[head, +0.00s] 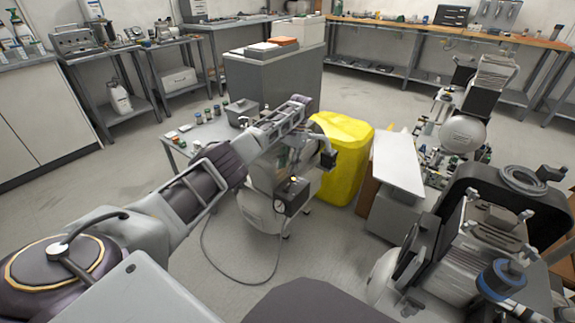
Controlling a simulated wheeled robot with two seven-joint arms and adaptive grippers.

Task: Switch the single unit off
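A small compressor with a pale round tank (262,212) stands on the floor in the middle of the head view. A dark box with a round gauge (291,196) is on its front right side. I take it for the single unit; its switch position is too small to read. My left arm reaches over it from the lower left and hides much of its top. My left gripper (327,156) seems to be the dark part at the arm's far end, above and right of the gauge box, with no clear contact. Its finger opening cannot be made out. My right gripper is not in view.
A yellow covered bin (346,160) stands close behind the compressor on the right. A grey cabinet (272,82) and a low table (207,132) are behind it. A cable (232,275) loops over open floor at front left.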

